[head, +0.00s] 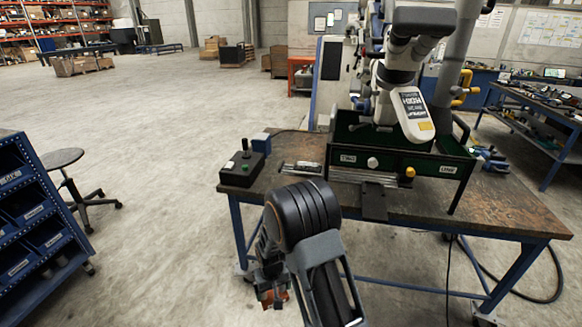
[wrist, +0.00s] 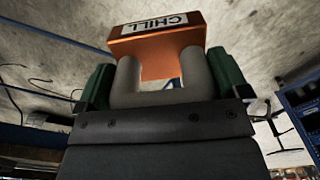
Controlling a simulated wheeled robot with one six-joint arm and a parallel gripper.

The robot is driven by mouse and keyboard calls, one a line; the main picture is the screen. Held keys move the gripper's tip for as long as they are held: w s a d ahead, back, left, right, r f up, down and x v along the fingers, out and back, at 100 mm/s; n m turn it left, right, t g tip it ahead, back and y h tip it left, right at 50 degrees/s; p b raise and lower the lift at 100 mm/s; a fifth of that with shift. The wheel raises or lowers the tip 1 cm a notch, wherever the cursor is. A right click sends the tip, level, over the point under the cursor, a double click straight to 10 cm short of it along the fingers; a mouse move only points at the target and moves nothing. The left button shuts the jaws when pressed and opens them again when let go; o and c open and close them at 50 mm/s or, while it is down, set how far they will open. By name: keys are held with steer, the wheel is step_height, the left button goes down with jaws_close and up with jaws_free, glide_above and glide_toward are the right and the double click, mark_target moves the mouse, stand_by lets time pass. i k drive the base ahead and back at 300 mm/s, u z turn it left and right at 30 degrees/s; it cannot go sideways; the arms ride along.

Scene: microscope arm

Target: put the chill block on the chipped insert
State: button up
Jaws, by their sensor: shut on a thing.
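The chill block (wrist: 160,45) is orange with a white label reading CHILL and a grey loop handle (wrist: 196,75). My gripper (wrist: 162,82) has its green fingers on either side of that handle and is shut on it. In the head view the orange block (head: 275,299) shows small below my gripper (head: 272,284), off the front left of the workbench (head: 482,205) and apart from it. I cannot make out the chipped insert. A dark green box (head: 425,163) on the bench carries labels reading TWO and ONE; its inside is mostly hidden.
A white microscope arm (head: 400,103) hangs over the green box. A control box with a joystick (head: 241,169) and a small metal piece (head: 301,168) stand on the bench's left. A dark plate (head: 374,204) juts at the front edge. A blue bin rack (head: 40,215) and a stool (head: 63,158) stand left.

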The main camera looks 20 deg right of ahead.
mark_target(308, 165)
steer(key=u, duration=0.55)
steer(key=i, duration=0.85)
steer(key=z, duration=1.25)
